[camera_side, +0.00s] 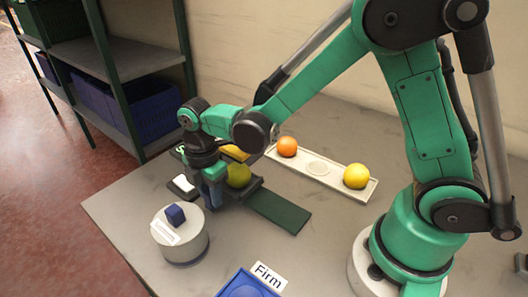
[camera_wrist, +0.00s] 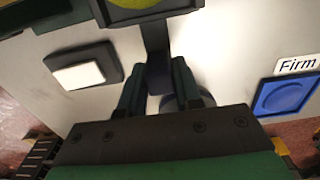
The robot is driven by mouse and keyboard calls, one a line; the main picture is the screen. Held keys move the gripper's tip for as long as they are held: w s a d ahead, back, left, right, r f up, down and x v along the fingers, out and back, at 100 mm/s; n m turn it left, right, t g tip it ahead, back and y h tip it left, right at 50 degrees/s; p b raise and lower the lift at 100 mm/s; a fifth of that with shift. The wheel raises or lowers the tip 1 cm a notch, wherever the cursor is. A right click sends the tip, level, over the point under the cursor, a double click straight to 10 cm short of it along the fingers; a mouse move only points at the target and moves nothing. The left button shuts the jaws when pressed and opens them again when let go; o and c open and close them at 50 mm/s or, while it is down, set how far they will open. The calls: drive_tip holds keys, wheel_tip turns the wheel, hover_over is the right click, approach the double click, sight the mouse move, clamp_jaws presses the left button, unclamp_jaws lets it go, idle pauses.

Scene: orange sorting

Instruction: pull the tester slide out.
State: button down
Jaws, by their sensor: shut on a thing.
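The tester slide is a dark tray (camera_wrist: 185,12) with a narrow handle (camera_wrist: 155,38) at the top of the wrist view. A yellow fruit (camera_wrist: 140,3) sits on it, and this fruit (camera_side: 238,175) also shows in the side view. My gripper (camera_wrist: 160,75) is shut on the handle, one finger on each side. In the side view my gripper (camera_side: 213,190) points down just left of the fruit and hides most of the handle. A dark green flat strip (camera_side: 282,211) extends to the right of the fruit.
A white button (camera_wrist: 80,75) on a dark base lies left of the handle. A white cylinder (camera_side: 182,247) bearing a blue cube (camera_side: 175,214) stands close in front. A blue tray (camera_wrist: 287,95) marked Firm is at right. A white rack (camera_side: 335,186) holds an orange and a yellow fruit.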

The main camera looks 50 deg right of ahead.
drive_tip(key=s, duration=1.2)
drive_tip(key=shift+s, duration=0.25)
drive_tip(key=c, duration=0.7)
unclamp_jaws()
drive_tip(key=shift+o, duration=0.5)
drive_tip(key=shift+w, duration=0.1)
drive_tip(key=shift+r, duration=0.15)
drive_tip(key=shift+r, duration=2.65)
drive_tip(key=w+d+r+m+t, duration=0.5)
drive_tip(key=d+m+t, duration=0.2)
drive_tip(key=m, duration=1.1)
drive_tip(key=shift+d+r, duration=0.25)
drive_tip(key=shift+d, duration=0.1)
